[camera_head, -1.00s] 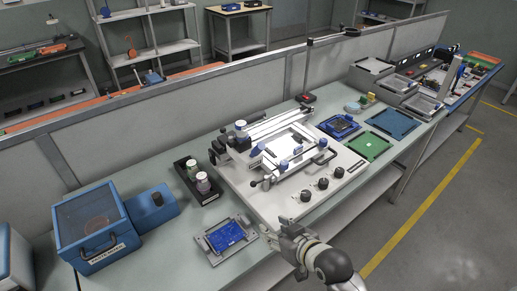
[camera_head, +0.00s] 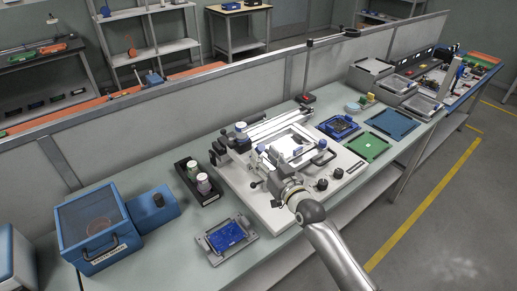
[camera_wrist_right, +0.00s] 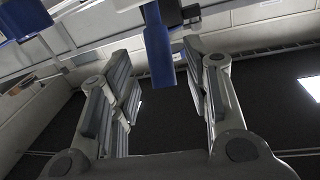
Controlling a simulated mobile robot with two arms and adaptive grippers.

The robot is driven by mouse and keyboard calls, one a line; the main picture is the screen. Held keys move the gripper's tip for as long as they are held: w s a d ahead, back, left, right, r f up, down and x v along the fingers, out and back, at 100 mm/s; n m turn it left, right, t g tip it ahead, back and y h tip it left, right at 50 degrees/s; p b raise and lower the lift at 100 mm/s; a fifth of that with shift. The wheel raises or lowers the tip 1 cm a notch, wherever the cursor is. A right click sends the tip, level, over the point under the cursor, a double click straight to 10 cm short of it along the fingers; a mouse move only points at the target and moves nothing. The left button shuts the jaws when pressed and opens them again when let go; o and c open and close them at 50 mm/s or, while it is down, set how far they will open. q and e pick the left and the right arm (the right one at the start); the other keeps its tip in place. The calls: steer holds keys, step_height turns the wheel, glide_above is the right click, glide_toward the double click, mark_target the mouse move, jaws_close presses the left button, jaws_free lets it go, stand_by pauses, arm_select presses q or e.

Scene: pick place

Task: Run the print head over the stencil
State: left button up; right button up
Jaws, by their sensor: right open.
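The stencil printer (camera_head: 235,180) is a white flat machine in the middle of the bench. Its stencil (camera_head: 289,144) is a bright framed panel with a dark bar and blue knobs around it. The print head (camera_head: 240,140) appears to be the grey carriage across the rails at the stencil's left end. My right gripper (camera_head: 277,180) is over the printer's front edge, hiding part of the front bar. In the right wrist view, my right gripper (camera_wrist_right: 160,80) is open, with a blue post (camera_wrist_right: 159,55) between or just beyond its fingers; contact is unclear. My left gripper is out of view.
A blue board in a grey fixture (camera_head: 226,235) lies front left. A black rack with jars (camera_head: 198,182) and a blue lidded box (camera_head: 95,230) stand left. Green (camera_head: 369,145) and blue trays (camera_head: 393,122) lie right. A low partition runs behind the bench.

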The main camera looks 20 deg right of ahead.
mark_target(259, 151)
steer(key=shift+w+a, duration=0.2)
steer(key=shift+w, duration=0.8)
steer(key=shift+w+a, duration=0.2)
steer(key=shift+w, duration=0.75)
jaws_close()
